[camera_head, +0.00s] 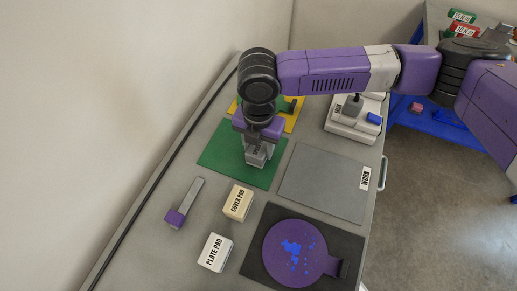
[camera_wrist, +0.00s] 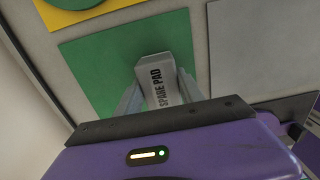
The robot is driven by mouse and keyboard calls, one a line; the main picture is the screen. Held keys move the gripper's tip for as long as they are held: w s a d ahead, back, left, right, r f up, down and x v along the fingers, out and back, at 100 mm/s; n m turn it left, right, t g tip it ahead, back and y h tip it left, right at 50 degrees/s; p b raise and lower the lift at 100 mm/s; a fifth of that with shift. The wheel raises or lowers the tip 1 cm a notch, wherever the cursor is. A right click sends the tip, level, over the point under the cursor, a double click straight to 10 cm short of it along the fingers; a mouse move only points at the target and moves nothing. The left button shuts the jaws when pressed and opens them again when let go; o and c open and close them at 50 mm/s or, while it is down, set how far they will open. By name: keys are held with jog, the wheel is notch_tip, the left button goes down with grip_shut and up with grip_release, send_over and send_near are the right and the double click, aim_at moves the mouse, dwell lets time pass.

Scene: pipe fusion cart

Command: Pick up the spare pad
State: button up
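The spare pad (camera_wrist: 157,85) is a light grey block with "SPARE PAD" in dark letters on its top. It is on or just above the green mat (camera_wrist: 105,62), and I cannot tell which. My gripper (camera_wrist: 160,88) points down over it with one grey finger on each side of the pad. The fingers look close against its sides, but contact is not clear. In the head view my gripper (camera_head: 257,156) is over the green mat (camera_head: 218,150), and its fingers partly hide the pad.
A cover pad (camera_head: 238,203), a plate pad (camera_head: 215,252) and a purple-ended grey tool (camera_head: 185,203) lie nearer on the cart. A grey "WORN" mat (camera_head: 320,183) is at right, a purple round plate (camera_head: 293,254) in front. A white device (camera_head: 350,128) stands behind.

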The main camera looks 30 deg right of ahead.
jog(key=shift+c, duration=1.2)
notch_tip(320, 180, up, 20)
jog(key=b, duration=0.1)
jog(key=shift+b, duration=0.4)
